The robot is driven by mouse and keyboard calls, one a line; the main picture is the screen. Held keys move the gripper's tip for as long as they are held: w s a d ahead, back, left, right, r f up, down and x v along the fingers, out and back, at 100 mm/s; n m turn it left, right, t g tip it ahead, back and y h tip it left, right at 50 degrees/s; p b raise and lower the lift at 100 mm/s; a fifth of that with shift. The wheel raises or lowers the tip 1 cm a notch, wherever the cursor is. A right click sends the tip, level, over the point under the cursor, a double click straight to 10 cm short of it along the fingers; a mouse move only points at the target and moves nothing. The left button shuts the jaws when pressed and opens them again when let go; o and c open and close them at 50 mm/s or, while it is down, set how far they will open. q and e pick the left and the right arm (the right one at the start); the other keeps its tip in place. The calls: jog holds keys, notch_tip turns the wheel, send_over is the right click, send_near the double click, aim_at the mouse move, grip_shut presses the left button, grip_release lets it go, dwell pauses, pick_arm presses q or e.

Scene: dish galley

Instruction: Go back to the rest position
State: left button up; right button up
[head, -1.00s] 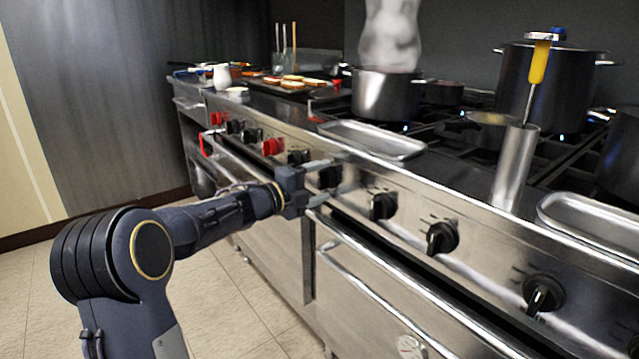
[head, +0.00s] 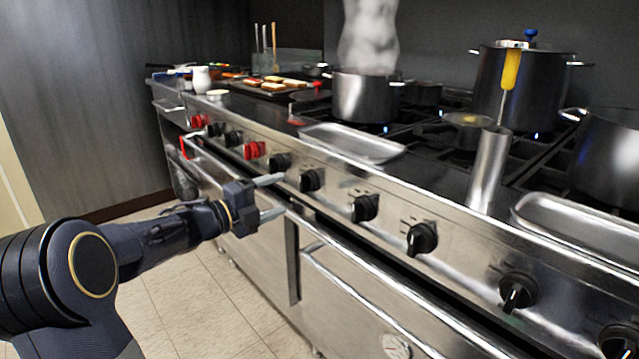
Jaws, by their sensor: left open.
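My left gripper (head: 271,197) is open, its two fingers spread apart with nothing between them. It is in front of the stove's front panel, beside the row of knobs. My left arm comes in from the lower left of the head view. My right gripper does not show. The stove (head: 440,275) runs from the far left to the near right, with black and red knobs along its front.
An oven handle (head: 345,285) juts out below the panel. A steaming pot (head: 366,97), a large pot (head: 490,85), a metal cylinder (head: 488,170) holding a yellow-handled utensil, and trays (head: 352,143) stand on top. Floor (head: 200,300) is clear at the left.

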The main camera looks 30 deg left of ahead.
pick_arm(q)
jog(key=shift+r, duration=0.1)
jog(key=s+n+g+y, duration=0.1)
jog(key=s+n+y, duration=0.8)
jog(key=n, duration=0.7)
jog(key=s+d+f+n+g+h, duration=0.3)
jog(key=s+d+f+n+g, duration=0.15)
jog(key=s+d+f, duration=0.5)
jog(key=s+d+f+n+g+h, duration=0.35)
jog(key=s+d+f+g, duration=0.25)
jog(key=s+d, duration=0.6)
notch_tip(320, 180, up, 33)
jog(key=a+p, duration=0.2)
jog(key=p, duration=3)
jog(key=shift+y, duration=0.35)
